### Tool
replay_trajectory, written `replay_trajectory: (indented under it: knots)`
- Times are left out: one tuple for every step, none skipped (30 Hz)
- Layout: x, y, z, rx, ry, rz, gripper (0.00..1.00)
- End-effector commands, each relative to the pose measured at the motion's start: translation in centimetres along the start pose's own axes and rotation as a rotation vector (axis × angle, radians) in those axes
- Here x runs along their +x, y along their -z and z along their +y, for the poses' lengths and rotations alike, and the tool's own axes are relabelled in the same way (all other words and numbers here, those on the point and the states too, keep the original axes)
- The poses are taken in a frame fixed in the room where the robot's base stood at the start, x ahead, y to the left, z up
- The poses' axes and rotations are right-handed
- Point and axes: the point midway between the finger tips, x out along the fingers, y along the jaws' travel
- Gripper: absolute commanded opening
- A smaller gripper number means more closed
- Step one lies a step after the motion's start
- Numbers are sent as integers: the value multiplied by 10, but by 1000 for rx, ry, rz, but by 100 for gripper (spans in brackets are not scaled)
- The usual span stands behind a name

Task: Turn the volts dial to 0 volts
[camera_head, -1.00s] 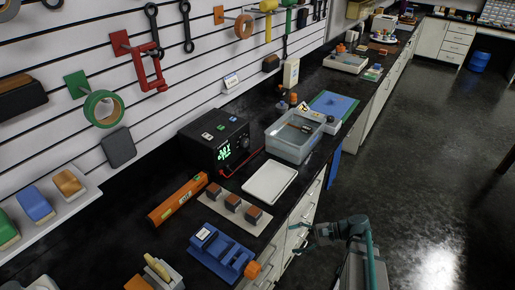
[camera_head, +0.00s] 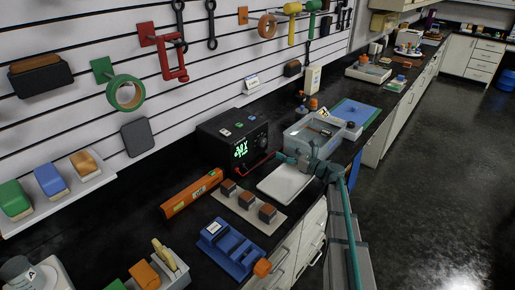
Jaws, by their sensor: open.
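The black power supply box (camera_head: 226,139) stands on the dark bench against the wall, with a lit green display (camera_head: 241,150) on its front. Small dark knobs (camera_head: 262,139) sit to the right of the display; which one is the volts dial is too small to tell. A red lead runs from its front. My gripper (camera_head: 287,157) is open, over the white tray and in front of the clear bin, to the right of the box and apart from its front. No object shows between the fingers.
The white tray (camera_head: 276,190) and grey bin (camera_head: 298,134) lie right of the box. An orange level (camera_head: 190,195), a board (camera_head: 270,222) with brown blocks and a blue vise (camera_head: 231,248) lie in front. A blue mat (camera_head: 356,113) lies farther back.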

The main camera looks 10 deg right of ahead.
Motion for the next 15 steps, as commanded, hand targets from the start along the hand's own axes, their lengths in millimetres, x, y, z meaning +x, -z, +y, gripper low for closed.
replay_trajectory:
  knots:
    - [5, -2, -1, 2, 0, 0, 69]
    - [7, -2, 0, 1, 0, 0, 69]
    - [12, -2, 0, 1, 0, 1, 69]
    - [16, -2, 0, 1, -1, 1, 69]
    - [21, -2, 0, 1, -2, 1, 69]
    - [27, -2, 0, 1, -3, 1, 69]
    - [33, -2, 0, 1, -3, 1, 69]
    - [38, -3, -1, 1, -2, 1, 69]
    - [45, -3, 0, 1, -2, 1, 69]
    - [51, -3, 0, 1, -3, 2, 69]
    - [56, -3, 0, 0, -4, 2, 69]
    - [62, -3, 0, -1, -3, 2, 69]
    - [67, -3, 0, -2, -2, 2, 69]
    - [72, -2, 0, -2, -3, 2, 69]
    - [78, -2, 0, -2, -3, 2, 69]
